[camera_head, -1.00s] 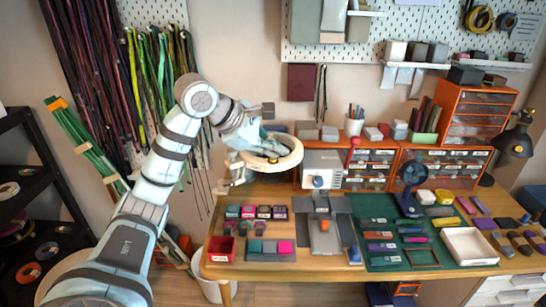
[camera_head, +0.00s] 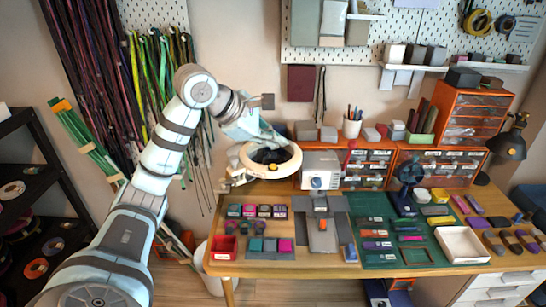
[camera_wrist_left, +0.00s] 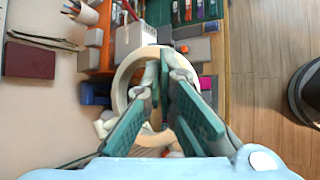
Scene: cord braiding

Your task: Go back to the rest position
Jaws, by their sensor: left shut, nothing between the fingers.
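My left gripper (camera_head: 264,147) shows in the head view at the end of my left arm, which comes in from the lower left. It is in front of or over a cream-white ring (camera_head: 292,166) at the table's back left; I cannot tell if they touch. In the left wrist view, the gripper's green-padded fingers (camera_wrist_left: 164,82) lean together towards their tips, shut with nothing between them. The ring (camera_wrist_left: 122,88) shows behind the fingers and is partly hidden by them. My right gripper is not in view.
The wooden table (camera_head: 232,267) carries a white machine (camera_head: 322,168), a red tray (camera_head: 222,249), a green mat (camera_head: 378,258) and a white tray (camera_head: 464,245). Hanging cords (camera_head: 160,75) and a black shelf (camera_head: 35,190) stand left. Orange drawers (camera_head: 468,105) are at the back right.

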